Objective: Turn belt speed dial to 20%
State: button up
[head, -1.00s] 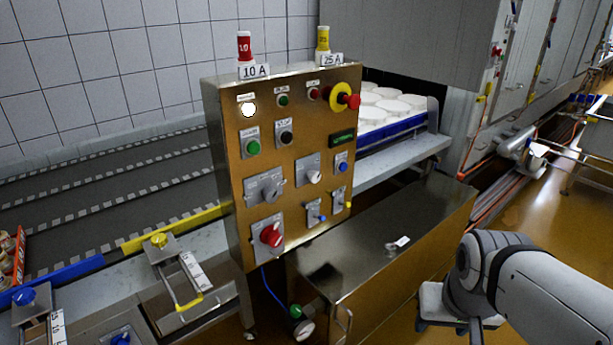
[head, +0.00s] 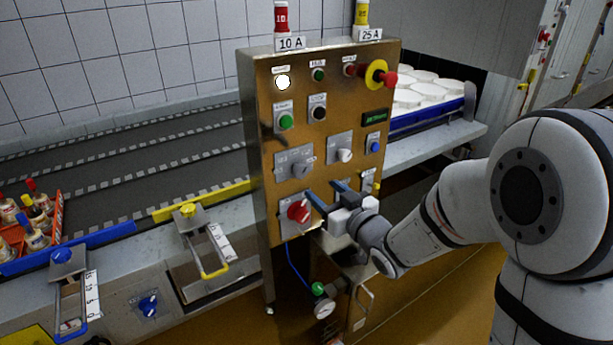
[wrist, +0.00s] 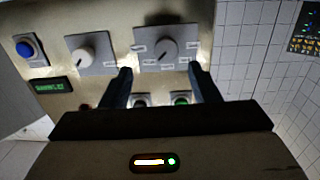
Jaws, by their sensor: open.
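A grey dial (head: 299,170) sits on a plate with several small labels on the upright metal control panel. It also shows in the wrist view (wrist: 167,50), where the panel appears upside down. A white-knobbed dial (head: 345,155) is to its right in the head view, also visible in the wrist view (wrist: 87,54). The lettering is too small to tell which is the belt speed dial. My gripper (head: 320,187) is open and empty in front of the panel, below and right of the grey dial. In the wrist view my gripper's fingertips (wrist: 160,70) straddle the line towards the grey dial, apparently apart from it.
A red rotary switch (head: 298,210) is close to my left finger. A green button (head: 286,122), blue button (head: 374,146), and red emergency stop (head: 387,78) share the panel. A conveyor (head: 130,160) runs behind; a bottle crate (head: 57,225) stands far left.

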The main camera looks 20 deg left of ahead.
aim_at(303, 174)
jog(key=shift+y, duration=0.3)
jog(key=x, duration=0.4)
jog(key=p+x, duration=0.1)
jog(key=x, duration=0.3)
jog(key=shift+s+a+r, duration=0.1)
jog(key=shift+s+a, duration=0.15)
jog(key=shift+c, duration=0.6)
jog(key=c, duration=0.9)
